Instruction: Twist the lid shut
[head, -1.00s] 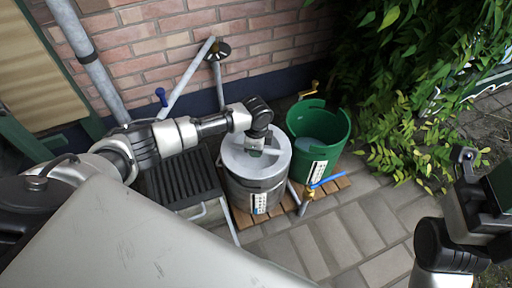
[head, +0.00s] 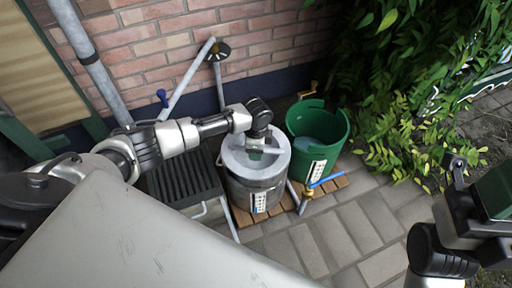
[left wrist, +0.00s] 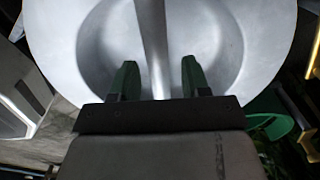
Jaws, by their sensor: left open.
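The metal churn (head: 258,192) stands upright on a wooden slatted base, with a labelled front. Its round grey lid (head: 232,152) sits on top; I cannot tell how tightly. My left gripper (head: 256,150) is over the middle of the lid. In the left wrist view the lid (left wrist: 60,40) has a recessed dish crossed by a bar handle (left wrist: 153,45). The green fingers of my left gripper (left wrist: 160,80) are open, one on each side of the bar, with gaps to it. My right arm shows at the lower right; its fingertips are not clearly seen.
A green bucket (head: 336,128) with a brass tap stands close right of the churn. A black ribbed rack (head: 182,186) stands to its left. A blue-handled tap (head: 325,181) is in front. Brick wall behind, leafy plants right, paving clear in front.

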